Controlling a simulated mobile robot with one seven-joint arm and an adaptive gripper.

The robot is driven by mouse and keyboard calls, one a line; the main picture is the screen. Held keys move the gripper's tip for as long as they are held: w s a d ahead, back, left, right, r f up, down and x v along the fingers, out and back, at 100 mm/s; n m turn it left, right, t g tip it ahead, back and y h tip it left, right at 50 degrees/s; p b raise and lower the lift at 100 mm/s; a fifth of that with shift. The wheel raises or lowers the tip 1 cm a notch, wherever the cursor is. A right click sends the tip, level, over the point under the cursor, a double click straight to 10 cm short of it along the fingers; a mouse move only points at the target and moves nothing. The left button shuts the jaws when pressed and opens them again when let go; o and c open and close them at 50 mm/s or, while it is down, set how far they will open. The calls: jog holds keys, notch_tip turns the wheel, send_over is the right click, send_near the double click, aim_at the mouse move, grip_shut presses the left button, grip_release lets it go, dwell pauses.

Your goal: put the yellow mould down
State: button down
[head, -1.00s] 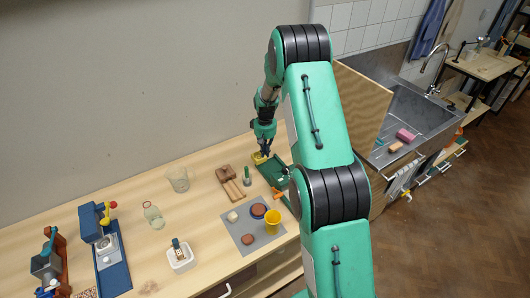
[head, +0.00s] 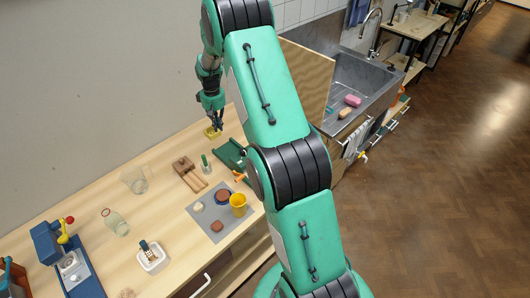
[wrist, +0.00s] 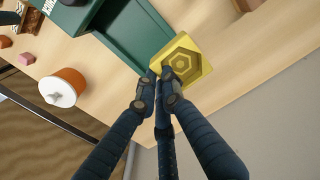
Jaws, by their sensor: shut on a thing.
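The yellow mould (head: 212,133) is a small square block with a stepped hexagonal hollow, which shows in the wrist view (wrist: 184,62). My gripper (head: 217,124) is shut on the edge of the mould near the back of the wooden worktop (head: 155,190). In the wrist view the fingertips (wrist: 160,78) meet at the mould's near corner.
A wooden panel (head: 308,80) stands right of the tray, before the sink. Bare worktop shows left of the mould.

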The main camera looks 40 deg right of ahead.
jog(key=s+d+r+b, duration=0.1)
jog(key=s+d+r, duration=0.2)
jog(key=s+d, duration=1.45)
jog(key=f, duration=0.5)
jog(key=shift+w+d, duration=0.2)
jog(key=shift+w, duration=0.05)
jog(key=shift+f, duration=0.1)
jog(key=shift+f, duration=3.05)
jog(key=shift+f, duration=1.85)
jog(key=shift+f+b, duration=0.2)
jog(key=shift+b, duration=0.1)
